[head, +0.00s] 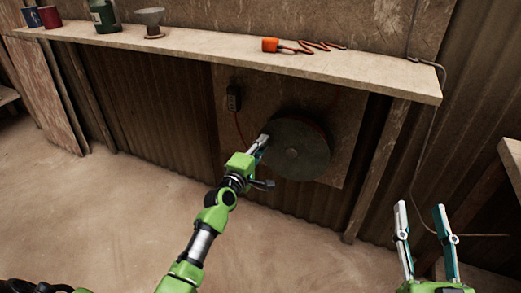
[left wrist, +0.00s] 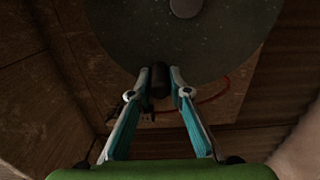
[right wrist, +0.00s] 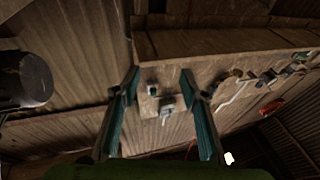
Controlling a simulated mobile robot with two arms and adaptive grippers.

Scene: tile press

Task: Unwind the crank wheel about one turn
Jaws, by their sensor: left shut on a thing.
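The crank wheel (head: 297,150) is a dark grey-green disc with a small hub, mounted on a wooden panel below the shelf. In the left wrist view the wheel (left wrist: 215,35) fills the top, with its hub at the upper middle. My left gripper (head: 264,140) is at the wheel's left edge. In the left wrist view its fingers (left wrist: 160,85) are shut on a dark handle (left wrist: 160,80) at the wheel's rim. My right gripper (head: 422,208) is open and empty at the lower right, apart from the wheel; its spread fingers also show in the right wrist view (right wrist: 160,82).
A wooden shelf (head: 230,58) runs above the wheel, bearing mugs, a bottle (head: 103,15), a funnel-like item (head: 151,20) and an orange object with a coiled cord (head: 270,45). A small dark box (head: 233,98) with a red cord hangs left of the wheel. Floor in front is clear.

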